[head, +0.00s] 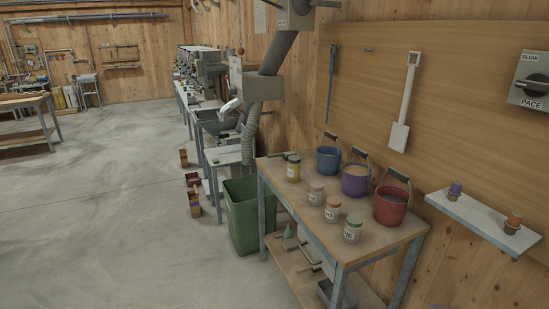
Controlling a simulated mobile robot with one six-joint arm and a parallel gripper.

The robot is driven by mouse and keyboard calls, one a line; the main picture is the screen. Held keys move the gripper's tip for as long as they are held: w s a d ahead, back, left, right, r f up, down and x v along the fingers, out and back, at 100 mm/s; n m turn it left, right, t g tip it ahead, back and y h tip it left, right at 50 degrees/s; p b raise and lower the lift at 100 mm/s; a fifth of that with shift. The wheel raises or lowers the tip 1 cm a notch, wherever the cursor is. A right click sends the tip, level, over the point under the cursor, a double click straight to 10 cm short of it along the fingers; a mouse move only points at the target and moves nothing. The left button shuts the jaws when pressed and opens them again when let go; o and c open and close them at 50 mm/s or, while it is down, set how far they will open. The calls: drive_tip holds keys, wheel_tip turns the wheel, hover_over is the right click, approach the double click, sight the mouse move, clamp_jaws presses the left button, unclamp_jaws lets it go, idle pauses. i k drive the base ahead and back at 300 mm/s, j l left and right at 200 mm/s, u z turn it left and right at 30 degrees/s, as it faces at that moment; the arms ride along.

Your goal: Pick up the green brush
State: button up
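I cannot make out a green brush for certain. A small green object (288,232) lies on the lower shelf of the wooden table, near its left end. It is too small to tell whether it is a brush or something else. Several dark-handled tools (309,251) lie beside it on that shelf. My gripper does not show in the head view.
The wooden table (285,178) holds jars and blue (328,161), purple (355,181) and red (390,207) buckets. A green bin (241,225) stands at its left end. Small blocks (193,181) lie on the floor. The floor (100,210) to the left is clear.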

sight(285, 156)
drive_tip(key=i+j+z, duration=0.2)
drive_tip(key=i, duration=0.3)
drive_tip(key=i+j+z, duration=0.25)
drive_tip(key=i+j, duration=0.2)
drive_tip(key=i+j+z, duration=0.2)
drive_tip(key=i+j, duration=0.25)
drive_tip(key=i+j+z, duration=0.2)
drive_tip(key=i+j, duration=0.25)
drive_tip(key=i+j+z, duration=0.2)
drive_tip(key=i+j, duration=0.15)
drive_tip(key=j, duration=0.25)
drive_tip(key=i+j+z, duration=0.25)
drive_tip(key=j, duration=0.4)
drive_tip(key=i+j+z, duration=0.2)
drive_tip(key=i+j, duration=0.15)
drive_tip(key=j, duration=0.35)
drive_tip(key=i+j+z, duration=0.2)
drive_tip(key=j, duration=0.5)
